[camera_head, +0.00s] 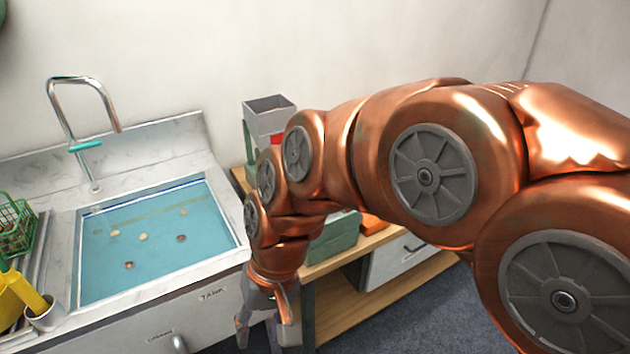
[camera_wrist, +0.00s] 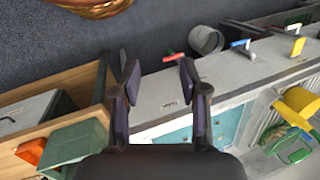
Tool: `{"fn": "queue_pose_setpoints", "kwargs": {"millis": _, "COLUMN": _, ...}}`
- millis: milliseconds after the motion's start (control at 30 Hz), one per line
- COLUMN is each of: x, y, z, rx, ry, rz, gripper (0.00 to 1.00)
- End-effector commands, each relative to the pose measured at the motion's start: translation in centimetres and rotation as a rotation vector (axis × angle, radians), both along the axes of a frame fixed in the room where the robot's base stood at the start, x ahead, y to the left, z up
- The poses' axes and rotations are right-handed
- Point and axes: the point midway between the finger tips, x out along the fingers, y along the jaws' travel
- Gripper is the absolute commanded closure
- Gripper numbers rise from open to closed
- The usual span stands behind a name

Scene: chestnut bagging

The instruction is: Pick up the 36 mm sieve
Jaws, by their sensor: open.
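My gripper (camera_head: 266,330) hangs pointing down beside the front right corner of the sink unit. In the wrist view, my gripper (camera_wrist: 158,70) is open, with nothing between its two dark fingers. I cannot make out a sieve marked 36 mm in either view. In the wrist view, a red handle (camera_wrist: 173,57), a blue handle (camera_wrist: 241,43) and a yellow handle (camera_wrist: 297,45) stick out along the sink unit's front. A grey round vessel (camera_wrist: 207,40) is near the red one. What the handles belong to is unclear.
The water tank (camera_head: 150,245) holds several chestnuts. A green basket (camera_head: 15,225) and a yellow tool (camera_head: 20,288) by a metal cup (camera_head: 45,315) stand at left. A wooden bench (camera_head: 350,250) carries a green box (camera_head: 335,235). A wicker basket (camera_wrist: 95,7) is on the floor.

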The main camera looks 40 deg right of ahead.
Motion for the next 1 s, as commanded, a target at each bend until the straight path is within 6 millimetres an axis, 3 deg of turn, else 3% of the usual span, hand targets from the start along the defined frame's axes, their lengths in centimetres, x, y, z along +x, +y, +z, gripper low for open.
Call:
{"fn": "queue_pose_setpoints", "kwargs": {"millis": 100, "x": 6.7, "y": 2.6, "z": 0.1, "rx": 0.211, "ry": -0.043, "rz": -0.244, "gripper": 0.56}}
{"fn": "queue_pose_setpoints", "kwargs": {"millis": 167, "x": 10.3, "y": 3.1, "z": 0.9, "rx": 0.316, "ry": -0.063, "rz": -0.379, "gripper": 0.56}}
{"fn": "queue_pose_setpoints", "kwargs": {"millis": 267, "x": 16.4, "y": 2.1, "z": 2.3, "rx": 0.487, "ry": -0.082, "rz": -0.621, "gripper": 0.56}}
{"fn": "queue_pose_setpoints", "kwargs": {"millis": 367, "x": 22.2, "y": -0.9, "z": 3.3, "rx": 0.656, "ry": -0.085, "rz": -0.881, "gripper": 0.56}}
{"fn": "queue_pose_setpoints", "kwargs": {"millis": 467, "x": 27.6, "y": -6.1, "z": 4.0, "rx": 0.823, "ry": -0.081, "rz": -1.155, "gripper": 0.56}}
{"fn": "queue_pose_setpoints", "kwargs": {"millis": 567, "x": 31.7, "y": -13.0, "z": 3.5, "rx": 0.987, "ry": -0.061, "rz": -1.442, "gripper": 0.56}}
{"fn": "queue_pose_setpoints", "kwargs": {"millis": 633, "x": 33.6, "y": -18.7, "z": 2.6, "rx": 1.098, "ry": -0.042, "rz": -1.647, "gripper": 0.56}}
{"fn": "queue_pose_setpoints", "kwargs": {"millis": 700, "x": 34.7, "y": -24.4, "z": 1.1, "rx": 1.201, "ry": -0.018, "rz": -1.841, "gripper": 0.56}}
{"fn": "queue_pose_setpoints", "kwargs": {"millis": 800, "x": 34.9, "y": -31.6, "z": -1.4, "rx": 1.327, "ry": 0.021, "rz": -2.081, "gripper": 0.56}}
{"fn": "queue_pose_setpoints", "kwargs": {"millis": 900, "x": 34.2, "y": -37.0, "z": -3.7, "rx": 1.42, "ry": 0.057, "rz": -2.263, "gripper": 0.56}}
{"fn": "queue_pose_setpoints", "kwargs": {"millis": 1000, "x": 33.4, "y": -40.2, "z": -5.2, "rx": 1.478, "ry": 0.078, "rz": -2.372, "gripper": 0.56}}
